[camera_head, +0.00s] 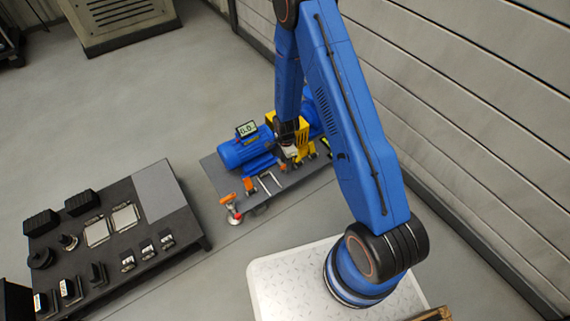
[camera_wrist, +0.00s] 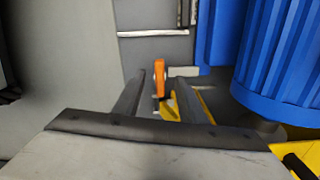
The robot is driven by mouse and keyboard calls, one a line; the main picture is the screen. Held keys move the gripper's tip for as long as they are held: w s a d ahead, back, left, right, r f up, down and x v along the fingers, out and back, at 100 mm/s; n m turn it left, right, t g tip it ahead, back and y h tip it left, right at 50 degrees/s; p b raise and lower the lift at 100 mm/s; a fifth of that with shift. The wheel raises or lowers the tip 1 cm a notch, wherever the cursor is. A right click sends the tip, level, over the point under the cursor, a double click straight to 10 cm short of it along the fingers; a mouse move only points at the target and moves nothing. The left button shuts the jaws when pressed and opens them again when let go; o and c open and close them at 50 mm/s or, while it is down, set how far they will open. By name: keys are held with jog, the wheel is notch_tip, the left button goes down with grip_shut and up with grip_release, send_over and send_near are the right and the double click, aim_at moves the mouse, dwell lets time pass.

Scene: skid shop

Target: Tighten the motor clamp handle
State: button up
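The blue motor (camera_head: 245,152) sits on a grey skid in the head view. Its ribbed side fills the upper right of the wrist view (camera_wrist: 285,60). An orange handle (camera_wrist: 160,78) stands between my fingertips in the wrist view, with gaps on both sides. I take it for the clamp handle. A yellow part lies just below it and partly behind my right finger. My gripper (camera_wrist: 159,84) is open. In the head view my gripper (camera_head: 290,152) is beside the motor's right end; its fingertips are too small to make out there.
A small display (camera_head: 247,129) reading about 0.0 stands behind the motor. A yellow housing (camera_head: 303,130) is right of it. Other orange parts (camera_head: 249,185) and a red-based clamp (camera_head: 234,216) sit at the skid's front left. A dark bench (camera_head: 115,262) with tools stands lower left.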

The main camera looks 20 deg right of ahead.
jog(key=shift+r, duration=3)
jog(key=shift+r, duration=0.25)
jog(key=s+d+r+n+t, duration=0.1)
jog(key=s+r+n, duration=0.2)
jog(key=r, duration=0.8)
jog(key=s+d+r+n, duration=0.2)
jog(key=r, duration=0.9)
jog(key=s+d+r+n+t, duration=0.1)
jog(key=s+r+n, duration=0.2)
jog(key=r, duration=0.8)
jog(key=s+d+r+n+t, duration=0.1)
jog(key=s+r+n, duration=0.1)
jog(key=s+r, duration=0.3)
jog(key=s+d+r+n+t, duration=0.1)
jog(key=s+r+n, duration=0.2)
jog(key=s, duration=0.9)
jog(key=s+d+r+n, duration=0.1)
jog(key=s+r+n, duration=0.2)
jog(key=s+r, duration=0.5)
jog(key=shift+s+t, duration=0.25)
jog(key=shift+t, duration=0.15)
